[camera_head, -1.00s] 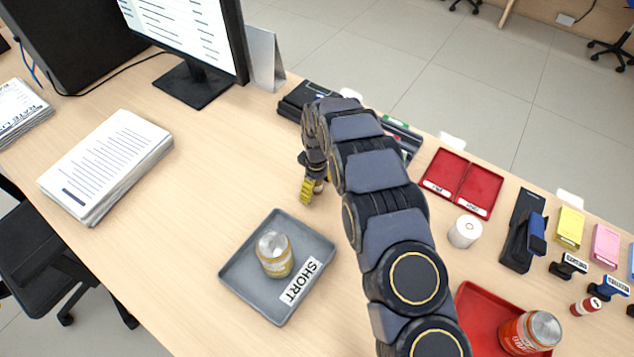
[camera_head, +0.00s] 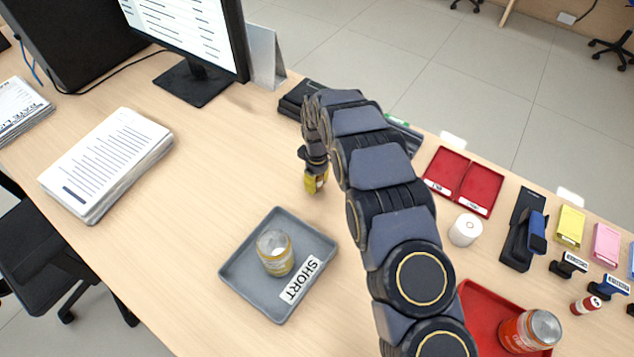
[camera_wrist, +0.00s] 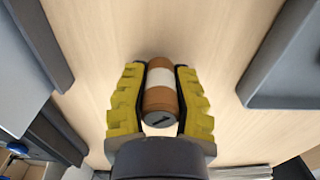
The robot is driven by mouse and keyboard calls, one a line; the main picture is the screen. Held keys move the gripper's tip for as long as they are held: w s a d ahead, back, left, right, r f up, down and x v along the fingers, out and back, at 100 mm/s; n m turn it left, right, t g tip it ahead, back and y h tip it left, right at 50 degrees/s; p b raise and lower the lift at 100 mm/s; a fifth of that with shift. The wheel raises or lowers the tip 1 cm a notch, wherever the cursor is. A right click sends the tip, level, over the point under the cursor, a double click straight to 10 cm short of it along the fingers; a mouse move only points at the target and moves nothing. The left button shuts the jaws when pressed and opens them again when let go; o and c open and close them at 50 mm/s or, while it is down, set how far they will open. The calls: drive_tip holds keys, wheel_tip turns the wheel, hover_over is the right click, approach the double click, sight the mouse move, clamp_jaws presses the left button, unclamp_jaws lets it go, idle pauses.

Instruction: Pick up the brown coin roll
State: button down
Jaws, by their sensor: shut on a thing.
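The brown coin roll (camera_wrist: 160,97) has a white band around its middle and shows a dark end face in the wrist view. My gripper (camera_wrist: 160,84) has its yellow fingers closed against both sides of the roll. In the head view my gripper (camera_head: 316,182) is at the table's middle, behind the grey tray, pointing down. The roll is not clearly visible there, hidden by the fingers. I cannot tell whether the roll touches the table.
A grey tray (camera_head: 240,274) labelled SHORT holds a jar (camera_head: 275,252). A white paper roll (camera_head: 465,230) stands right of my arm. A paper stack (camera_head: 108,165) lies left; table between is clear.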

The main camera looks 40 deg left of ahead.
wheel_tip(320, 180, up, 2)
drive_tip(key=shift+w+r, duration=0.1)
drive_tip(key=s+d+r, duration=0.9)
drive_tip(key=s+d, duration=0.1)
drive_tip(key=shift+r, duration=0.3)
